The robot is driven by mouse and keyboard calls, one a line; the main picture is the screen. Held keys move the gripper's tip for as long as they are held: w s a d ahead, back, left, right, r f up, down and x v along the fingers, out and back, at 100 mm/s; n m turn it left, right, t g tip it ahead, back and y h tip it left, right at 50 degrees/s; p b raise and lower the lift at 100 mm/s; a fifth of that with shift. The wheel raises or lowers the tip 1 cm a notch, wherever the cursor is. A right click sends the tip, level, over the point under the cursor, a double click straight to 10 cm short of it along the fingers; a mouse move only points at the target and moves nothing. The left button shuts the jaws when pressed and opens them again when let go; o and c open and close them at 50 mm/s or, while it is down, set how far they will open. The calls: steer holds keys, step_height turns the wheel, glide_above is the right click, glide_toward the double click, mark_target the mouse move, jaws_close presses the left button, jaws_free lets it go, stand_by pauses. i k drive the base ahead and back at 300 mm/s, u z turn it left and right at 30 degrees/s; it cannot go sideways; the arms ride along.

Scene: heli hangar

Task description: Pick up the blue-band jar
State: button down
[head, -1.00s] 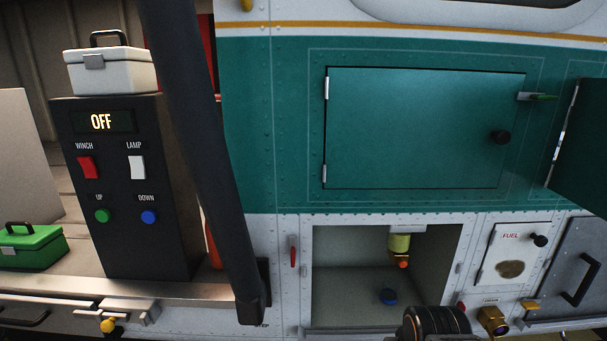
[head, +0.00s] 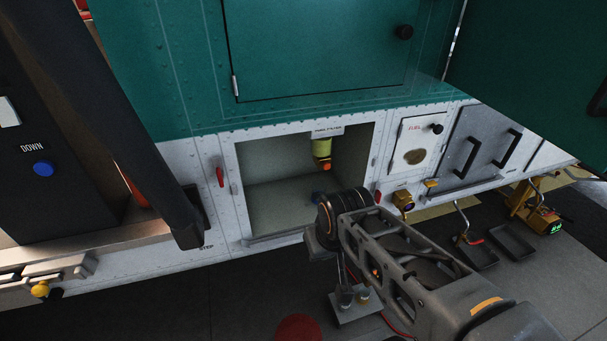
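I cannot make out a jar with a blue band for certain. A small plate (head: 356,310) under my arm carries two small jar-like things, one greyish (head: 345,297) and one with a yellowish part (head: 363,297); no blue band can be told on either. My arm reaches in from the lower right to a dark ringed joint in front of the bay. My gripper's fingers cannot be made out.
The open bay (head: 254,190) holds a yellow-green filter (head: 321,146) with an orange end. A fuel door (head: 416,143) and a grey hatch (head: 472,145) are to its right. A dark post (head: 140,110) stands left. A red disc (head: 298,328) is on the floor. Pedal-like parts (head: 513,240) are at right.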

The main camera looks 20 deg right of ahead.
mark_target(320, 187)
steer(key=u, duration=0.05)
steer(key=k, duration=0.5)
steer(key=u, duration=3.25)
steer(key=k, duration=0.65)
steer(key=z, duration=2)
steer(key=i, duration=0.5)
steer(key=u, duration=0.05)
